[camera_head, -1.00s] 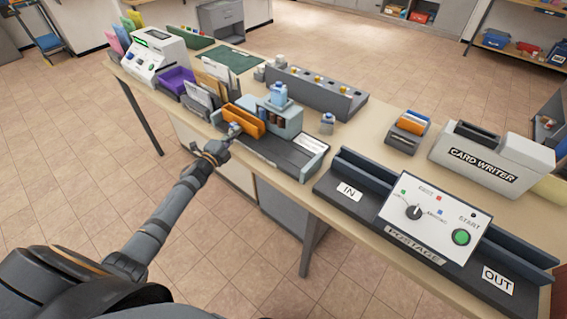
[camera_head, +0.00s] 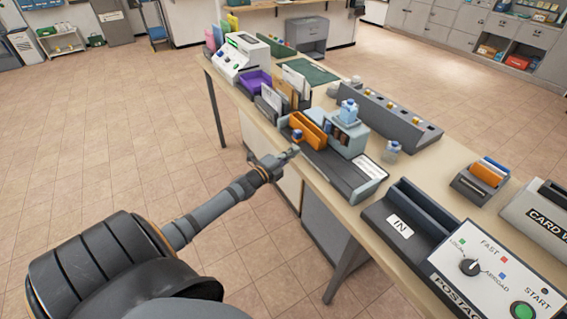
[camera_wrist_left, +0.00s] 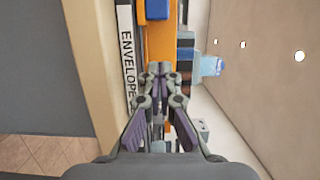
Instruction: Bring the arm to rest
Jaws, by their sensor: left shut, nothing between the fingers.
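My left gripper (camera_head: 290,153) is at the end of my left arm, which comes in from the lower left in the head view. It is just off the near edge of the long table (camera_head: 318,182), close to the orange holder (camera_head: 308,131). In the left wrist view the left gripper's fingertips (camera_wrist_left: 160,68) are together with nothing between them. The orange holder (camera_wrist_left: 158,45) and a label reading ENVELOPE (camera_wrist_left: 128,50) lie beyond the fingers there. My right gripper is not in view.
The table holds a light blue machine with a bottle (camera_head: 348,111), a postage machine (camera_head: 470,270), a card writer (camera_head: 540,215), a purple tray (camera_head: 252,82) and a white device (camera_head: 240,58). The tiled floor (camera_head: 110,160) left of the table is clear.

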